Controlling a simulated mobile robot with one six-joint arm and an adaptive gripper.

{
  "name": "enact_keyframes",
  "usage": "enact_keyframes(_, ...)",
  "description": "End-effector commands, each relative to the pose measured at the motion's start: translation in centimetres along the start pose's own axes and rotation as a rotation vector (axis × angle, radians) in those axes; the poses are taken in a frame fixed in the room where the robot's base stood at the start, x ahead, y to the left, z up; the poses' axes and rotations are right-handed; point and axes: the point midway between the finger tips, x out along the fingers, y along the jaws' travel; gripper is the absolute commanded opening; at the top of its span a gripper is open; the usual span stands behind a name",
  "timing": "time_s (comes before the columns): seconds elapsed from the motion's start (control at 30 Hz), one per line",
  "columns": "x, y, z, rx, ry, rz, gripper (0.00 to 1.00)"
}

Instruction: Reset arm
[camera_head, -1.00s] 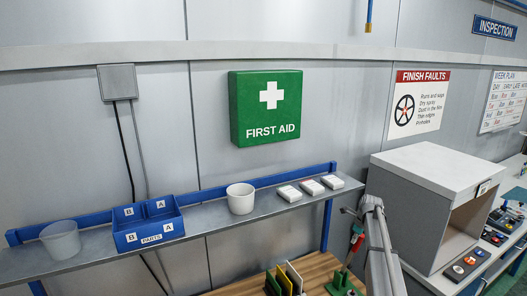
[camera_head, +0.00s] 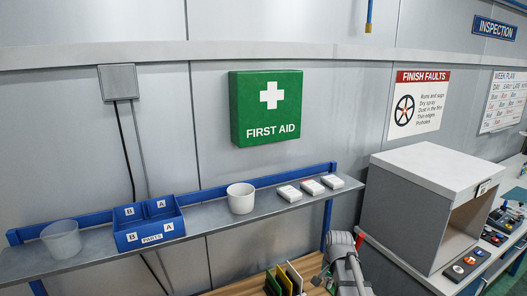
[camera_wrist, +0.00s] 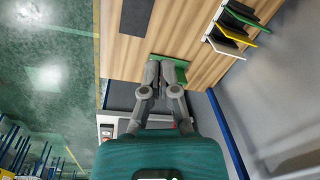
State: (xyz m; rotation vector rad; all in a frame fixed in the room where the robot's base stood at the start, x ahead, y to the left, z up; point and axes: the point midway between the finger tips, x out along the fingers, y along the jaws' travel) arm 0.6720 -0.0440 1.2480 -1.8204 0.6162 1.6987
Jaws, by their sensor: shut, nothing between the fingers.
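My gripper (camera_wrist: 160,67) shows in the wrist view with its two grey fingers closed together and nothing held. It points over the wooden bench top (camera_wrist: 178,38). A green piece (camera_wrist: 181,72) lies just beyond and beside the fingertips; the fingers partly hide it, and I cannot tell whether they touch it. In the head view my arm (camera_head: 345,262) stands at the bottom, right of centre; the gripper itself does not show there.
A rack of green, yellow and white panels (camera_wrist: 235,30) stands on the bench, right of my gripper. A dark mat (camera_wrist: 137,17) lies ahead. In the head view, a shelf (camera_head: 100,243) holds a blue parts bin (camera_head: 148,236) and cups; a grey booth (camera_head: 415,200) stands right.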

Motion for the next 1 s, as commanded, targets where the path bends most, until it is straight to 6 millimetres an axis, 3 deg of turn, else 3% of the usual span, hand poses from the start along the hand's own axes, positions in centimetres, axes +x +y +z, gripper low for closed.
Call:
enact_keyframes(0.03, -0.1, 0.7, 1.8, -0.077, 0.001, 0.005, 0.0)
enact_keyframes(0.1, -0.2, 1.2, 3.4, -0.189, 0.003, 0.012, 0.0)
enact_keyframes(0.4, -0.5, 2.8, 8.2, -0.541, 0.004, 0.037, 0.0)
enact_keyframes(0.67, -0.7, 4.1, 10.9, -0.746, 0.002, 0.053, 0.0)
enact_keyframes(1.0, 2.9, 4.5, 11.1, -0.749, -0.009, 0.056, 0.0)
